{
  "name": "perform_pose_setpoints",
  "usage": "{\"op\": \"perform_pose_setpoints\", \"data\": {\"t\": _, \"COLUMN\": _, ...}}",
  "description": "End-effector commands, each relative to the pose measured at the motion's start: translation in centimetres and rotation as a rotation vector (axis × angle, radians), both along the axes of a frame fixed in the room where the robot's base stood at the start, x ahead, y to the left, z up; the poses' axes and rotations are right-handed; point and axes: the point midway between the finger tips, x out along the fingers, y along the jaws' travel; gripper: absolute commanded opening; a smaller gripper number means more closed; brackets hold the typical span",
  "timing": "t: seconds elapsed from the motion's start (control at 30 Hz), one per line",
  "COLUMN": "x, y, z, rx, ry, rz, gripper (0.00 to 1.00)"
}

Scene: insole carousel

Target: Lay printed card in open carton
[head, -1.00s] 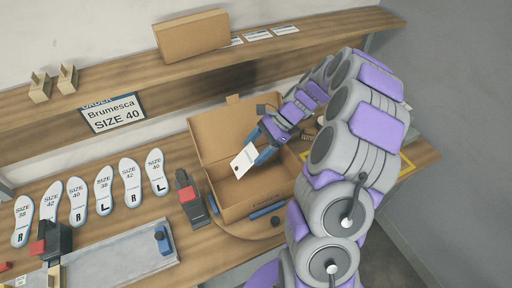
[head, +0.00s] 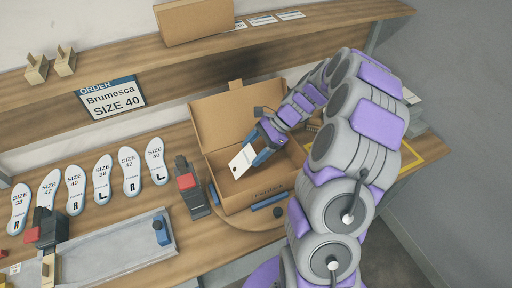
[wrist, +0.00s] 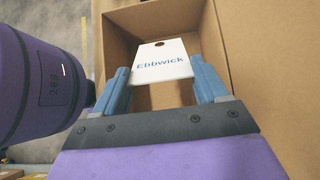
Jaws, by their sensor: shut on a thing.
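The printed card (head: 241,161) is white with a small hole near one end. In the wrist view the card (wrist: 162,62) reads "Ebbwick" in blue. My gripper (head: 257,152) is shut on the card, with one blue finger at each side edge of it. The open carton (head: 238,204) is brown cardboard with its lid raised at the back. The card is over the carton's opening; how high it is above the floor is hard to tell. The carton's inside (wrist: 215,45) shows around the card in the wrist view.
A dark tool with a red part (head: 187,181) is just left of the carton. A grey tray (head: 110,255) lies at front left. A closed box (head: 193,20) and white cards (head: 262,20) are on the upper shelf.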

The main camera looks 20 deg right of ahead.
Motion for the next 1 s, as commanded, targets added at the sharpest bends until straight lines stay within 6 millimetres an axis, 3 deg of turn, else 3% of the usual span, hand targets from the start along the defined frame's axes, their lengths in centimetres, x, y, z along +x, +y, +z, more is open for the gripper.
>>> {"op": "perform_pose_setpoints", "data": {"t": 1.0, "x": 0.0, "y": 2.2, "z": -7.0, "rx": 0.002, "ry": 0.002, "rz": 0.002, "gripper": 0.41}}
